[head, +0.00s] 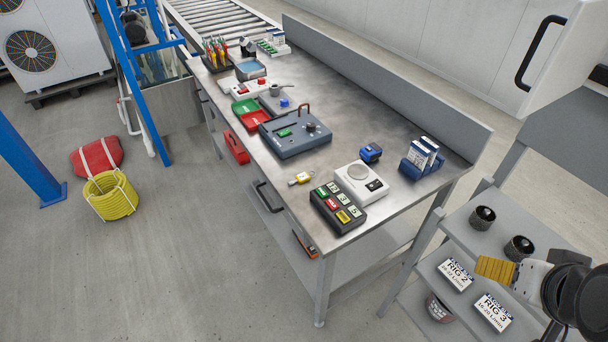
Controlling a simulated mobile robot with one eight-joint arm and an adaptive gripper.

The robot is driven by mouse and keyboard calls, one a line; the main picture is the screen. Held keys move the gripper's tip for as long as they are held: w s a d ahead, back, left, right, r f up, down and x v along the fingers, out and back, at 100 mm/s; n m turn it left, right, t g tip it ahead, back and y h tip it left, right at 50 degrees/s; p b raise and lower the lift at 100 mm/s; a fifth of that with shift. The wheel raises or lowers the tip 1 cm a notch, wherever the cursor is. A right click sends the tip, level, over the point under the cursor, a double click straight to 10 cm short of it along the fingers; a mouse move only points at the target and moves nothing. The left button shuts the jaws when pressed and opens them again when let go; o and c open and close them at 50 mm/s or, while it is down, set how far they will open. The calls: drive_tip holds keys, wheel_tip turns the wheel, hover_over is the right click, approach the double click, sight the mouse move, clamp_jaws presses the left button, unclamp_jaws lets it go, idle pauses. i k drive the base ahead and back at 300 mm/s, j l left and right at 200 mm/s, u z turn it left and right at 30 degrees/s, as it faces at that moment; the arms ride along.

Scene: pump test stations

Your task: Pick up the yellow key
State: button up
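A small yellow item with a pale end, which looks like the yellow key (300,179), lies on the steel workbench (300,88) near its front edge. It is left of the white round-topped device and behind the dark button box. My gripper (494,268) is at the lower right, in front of the grey shelf unit, well away from the key. Its yellow ribbed end points left. Its fingers are seen too edge-on to tell whether they are open or shut.
Close around the key are a dark button box (337,208), a white round-topped device (361,183) and a blue-grey panel box (295,132). A blue holder with boxes (421,158) stands farther right. A grey shelf unit (475,238) stands right of the bench. Floor in front is open.

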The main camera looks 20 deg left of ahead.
sight(304, 177)
drive_tip(key=u, duration=1.25)
drive_tip(key=i+j, duration=0.25)
drive_tip(key=i, duration=0.15)
drive_tip(key=i+j, duration=0.25)
drive_tip(key=i, duration=0.2)
drive_tip(key=i+j, duration=0.25)
drive_tip(key=i, duration=0.15)
